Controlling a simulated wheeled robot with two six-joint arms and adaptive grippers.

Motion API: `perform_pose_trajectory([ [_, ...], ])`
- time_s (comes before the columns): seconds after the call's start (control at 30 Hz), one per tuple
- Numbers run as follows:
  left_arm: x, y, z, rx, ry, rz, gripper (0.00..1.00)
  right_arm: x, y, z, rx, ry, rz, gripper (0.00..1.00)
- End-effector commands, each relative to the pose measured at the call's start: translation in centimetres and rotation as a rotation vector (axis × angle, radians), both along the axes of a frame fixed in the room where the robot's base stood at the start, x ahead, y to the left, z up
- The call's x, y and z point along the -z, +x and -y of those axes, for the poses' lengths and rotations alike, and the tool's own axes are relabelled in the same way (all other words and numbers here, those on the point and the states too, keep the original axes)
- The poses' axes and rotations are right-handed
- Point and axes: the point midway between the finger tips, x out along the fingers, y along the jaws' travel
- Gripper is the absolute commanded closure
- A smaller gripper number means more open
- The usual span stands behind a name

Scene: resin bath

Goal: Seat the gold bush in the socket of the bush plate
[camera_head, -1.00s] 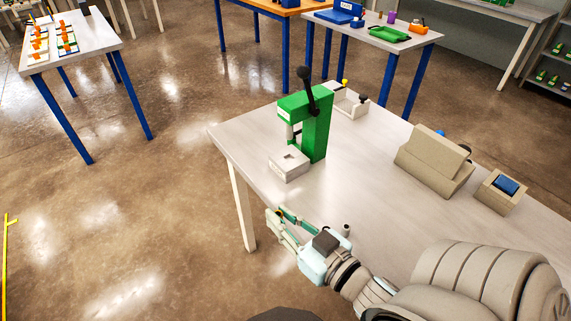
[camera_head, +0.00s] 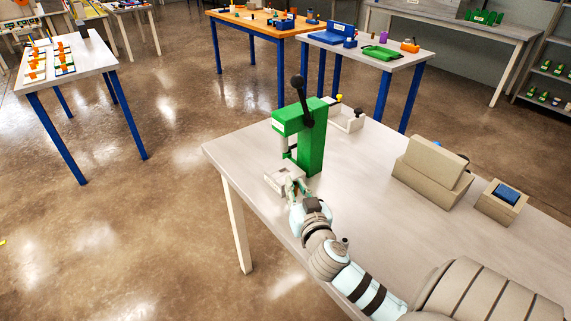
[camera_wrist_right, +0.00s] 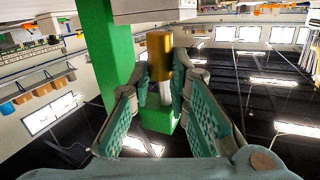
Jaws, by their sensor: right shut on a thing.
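The green press (camera_head: 315,145) with a black-knobbed lever stands near the table's far left corner. The pale bush plate (camera_head: 272,178) sits at its foot, partly hidden by my right gripper (camera_head: 292,188). In the right wrist view, which is upside down, my right gripper (camera_wrist_right: 167,78) is shut on the gold bush (camera_wrist_right: 160,47). The bush is upright between the bush plate (camera_wrist_right: 150,10) and the press's silver ram (camera_wrist_right: 166,92). I cannot tell whether it touches the plate; the socket is hidden. My left gripper is out of view.
A white tray (camera_head: 357,124) with small knobs stands behind the press. A beige sloped box (camera_head: 432,172) and a small box with a blue top (camera_head: 505,192) stand to the right. The middle of the table (camera_head: 370,210) is clear.

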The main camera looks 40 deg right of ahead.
Motion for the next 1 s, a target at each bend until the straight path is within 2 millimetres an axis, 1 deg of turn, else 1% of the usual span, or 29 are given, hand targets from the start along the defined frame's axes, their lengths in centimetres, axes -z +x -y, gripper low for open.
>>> perform_pose_trajectory([
  [0.03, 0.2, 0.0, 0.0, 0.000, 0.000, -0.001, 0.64, 0.0, 1.5, 0.7, 0.001, -0.002, 0.003, 1.00],
  [0.13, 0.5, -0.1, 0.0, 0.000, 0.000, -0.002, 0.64, 0.1, 3.9, 1.8, 0.000, 0.000, 0.003, 1.00],
  [0.23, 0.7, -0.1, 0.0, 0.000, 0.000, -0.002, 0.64, 0.2, 5.4, 2.5, -0.001, -0.001, 0.002, 1.00],
  [0.37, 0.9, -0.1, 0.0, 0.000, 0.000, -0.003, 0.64, 0.2, 6.5, 2.9, -0.001, 0.000, 0.002, 1.00],
  [0.53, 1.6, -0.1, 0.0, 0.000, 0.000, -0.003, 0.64, 0.3, 9.6, 4.3, -0.001, 0.001, 0.003, 1.00],
  [0.57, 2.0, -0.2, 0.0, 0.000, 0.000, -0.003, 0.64, 0.6, 9.9, 4.5, -0.001, 0.001, 0.002, 1.00],
  [0.6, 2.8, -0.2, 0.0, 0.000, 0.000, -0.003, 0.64, 1.7, 9.7, 4.4, -0.002, 0.001, 0.000, 1.00],
  [0.63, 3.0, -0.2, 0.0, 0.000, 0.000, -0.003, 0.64, 1.9, 9.7, 4.4, -0.002, 0.001, 0.001, 1.00],
  [0.83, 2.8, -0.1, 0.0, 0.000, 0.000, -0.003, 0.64, 2.0, 9.6, 4.3, -0.001, 0.004, -0.004, 1.00],
  [0.87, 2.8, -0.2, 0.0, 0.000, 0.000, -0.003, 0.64, 1.9, 9.6, 4.3, -0.001, 0.004, -0.004, 0.80],
  [0.9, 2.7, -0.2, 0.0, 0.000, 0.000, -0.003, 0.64, 1.9, 9.6, 4.3, -0.002, 0.004, -0.003, 0.74],
  [0.97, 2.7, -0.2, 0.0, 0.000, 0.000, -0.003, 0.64, 1.9, 9.6, 4.3, -0.002, 0.004, -0.003, 0.64],
  [1.0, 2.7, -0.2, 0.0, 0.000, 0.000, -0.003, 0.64, 1.8, 9.6, 4.3, -0.002, 0.003, -0.002, 0.63],
])
